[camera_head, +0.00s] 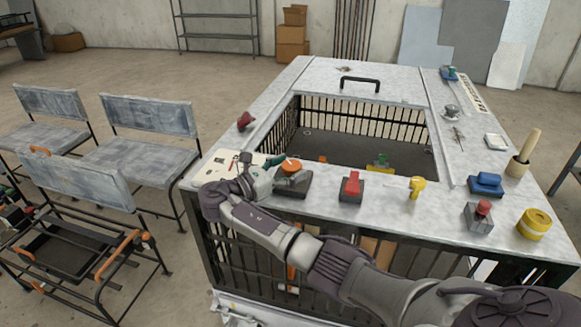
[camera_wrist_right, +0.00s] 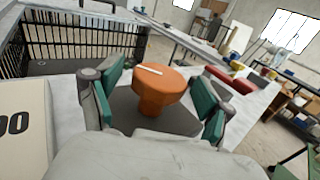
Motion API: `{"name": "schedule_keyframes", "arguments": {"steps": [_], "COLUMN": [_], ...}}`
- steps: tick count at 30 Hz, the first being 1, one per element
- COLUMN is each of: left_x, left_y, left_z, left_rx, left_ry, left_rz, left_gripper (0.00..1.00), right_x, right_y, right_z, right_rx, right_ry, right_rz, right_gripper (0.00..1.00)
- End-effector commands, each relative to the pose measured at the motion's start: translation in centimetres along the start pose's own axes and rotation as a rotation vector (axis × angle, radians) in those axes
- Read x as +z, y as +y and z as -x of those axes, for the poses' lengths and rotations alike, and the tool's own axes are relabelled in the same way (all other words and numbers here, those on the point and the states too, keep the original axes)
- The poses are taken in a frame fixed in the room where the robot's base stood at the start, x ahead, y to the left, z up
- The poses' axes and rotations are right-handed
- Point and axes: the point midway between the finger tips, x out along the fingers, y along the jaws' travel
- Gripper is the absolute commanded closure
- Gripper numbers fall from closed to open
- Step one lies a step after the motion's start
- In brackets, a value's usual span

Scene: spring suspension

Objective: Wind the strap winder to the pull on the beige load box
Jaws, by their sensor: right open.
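The strap winder (camera_head: 291,167) has an orange knob on a dark grey base on the near left of the bench top. In the right wrist view the orange knob (camera_wrist_right: 158,90) stands upright with a pale mark on its top. My right gripper (camera_head: 276,163) is at the winder. Its green pads stand open on both sides of the knob, with gaps visible. The beige load box (camera_head: 215,165) is just left of the winder, partly hidden by my gripper; its side with black digits (camera_wrist_right: 22,125) shows in the wrist view. What seems to be my left gripper (camera_head: 14,218) is cut off at the left edge.
The bench top (camera_head: 385,205) has a barred well (camera_head: 360,120) behind the winder. A red switch (camera_head: 351,186), a yellow knob (camera_head: 416,186), a blue-topped block (camera_head: 487,184) and a yellow tape roll (camera_head: 534,223) stand to the right. Metal chairs (camera_head: 150,115) stand left.

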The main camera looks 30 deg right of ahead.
Motion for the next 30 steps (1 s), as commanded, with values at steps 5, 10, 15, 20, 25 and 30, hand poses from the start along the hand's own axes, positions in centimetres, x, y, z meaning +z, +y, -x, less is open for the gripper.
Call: {"name": "schedule_keyframes", "arguments": {"steps": [5, 10, 15, 20, 25, 30], "left_x": [0.0, -0.1, -0.1, -0.1, -0.1, -0.1], "left_y": [0.0, 0.0, 0.0, 0.0, 0.1, 0.1], "left_z": [0.0, 0.0, 0.0, 0.0, 0.0, 0.0], "left_rx": [0.000, 0.000, 0.000, 0.000, 0.001, 0.001], "left_ry": [0.000, 0.001, 0.001, 0.001, 0.001, 0.001], "left_rz": [0.000, -0.001, -0.001, -0.001, -0.001, -0.001], "left_gripper": [0.20, 0.20, 0.20, 0.20, 0.20, 0.20], "right_x": [0.0, 0.0, 0.0, 0.0, 0.0, 0.0], "right_y": [0.1, 0.1, 0.0, 0.0, 0.0, 0.0], "right_z": [3.0, 6.8, 9.8, 11.3, 11.6, 11.6], "right_rx": [0.004, 0.005, 0.002, 0.001, 0.000, 0.001], "right_ry": [0.003, 0.002, 0.004, 0.003, 0.000, 0.000], "right_rz": [0.000, 0.000, 0.001, 0.000, 0.000, 0.000], "right_gripper": [0.20, 0.20, 0.20, 0.20, 0.20, 0.20]}}
